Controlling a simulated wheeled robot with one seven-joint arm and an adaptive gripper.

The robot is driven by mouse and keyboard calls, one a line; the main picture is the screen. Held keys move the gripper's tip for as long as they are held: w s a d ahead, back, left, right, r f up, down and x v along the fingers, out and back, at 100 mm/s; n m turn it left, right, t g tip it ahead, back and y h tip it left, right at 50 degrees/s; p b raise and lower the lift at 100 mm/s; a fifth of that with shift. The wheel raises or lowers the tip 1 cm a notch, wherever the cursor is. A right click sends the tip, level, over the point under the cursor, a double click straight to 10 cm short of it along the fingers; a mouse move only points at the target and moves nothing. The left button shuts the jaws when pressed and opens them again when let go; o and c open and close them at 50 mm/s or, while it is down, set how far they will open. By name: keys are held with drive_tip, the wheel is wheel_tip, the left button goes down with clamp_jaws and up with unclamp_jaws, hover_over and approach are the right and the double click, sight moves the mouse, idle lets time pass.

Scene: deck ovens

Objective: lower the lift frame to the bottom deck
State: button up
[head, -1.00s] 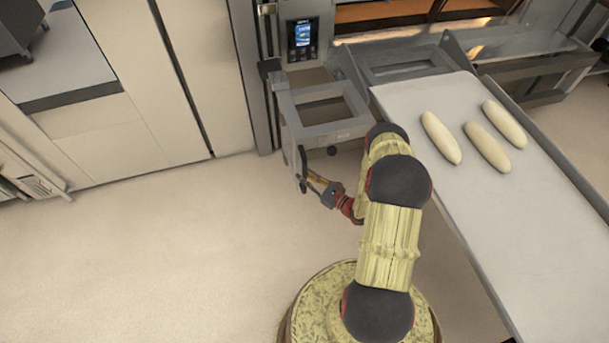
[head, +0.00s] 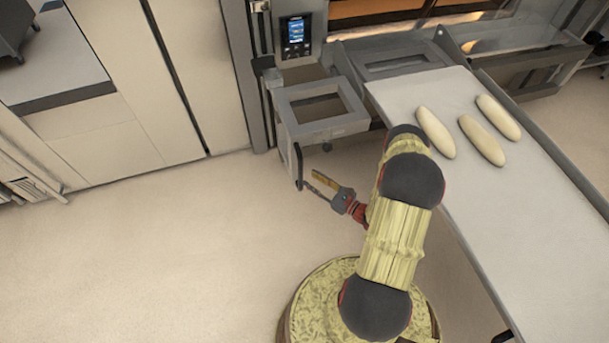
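The lift frame (head: 346,124) is a grey metal frame beside the oven front, at upper centre in the head view. A dark upright handle (head: 298,165) hangs below its left front corner. My gripper (head: 311,179) is just right of the handle's lower end, its two fingers spread and nothing seen between them. The dark lower finger's tip is very close to the handle; I cannot tell whether they touch. A pale loading board (head: 455,205) slopes down from the frame's right side and carries three dough loaves (head: 482,140).
A lit control panel (head: 296,37) is on the oven post above the frame. The glowing oven opening (head: 385,10) is at the top. Pale cabinets (head: 110,130) line the left. The floor (head: 160,240) at left and below the gripper is clear.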

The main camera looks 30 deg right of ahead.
drive_tip(key=shift+v, duration=2.7)
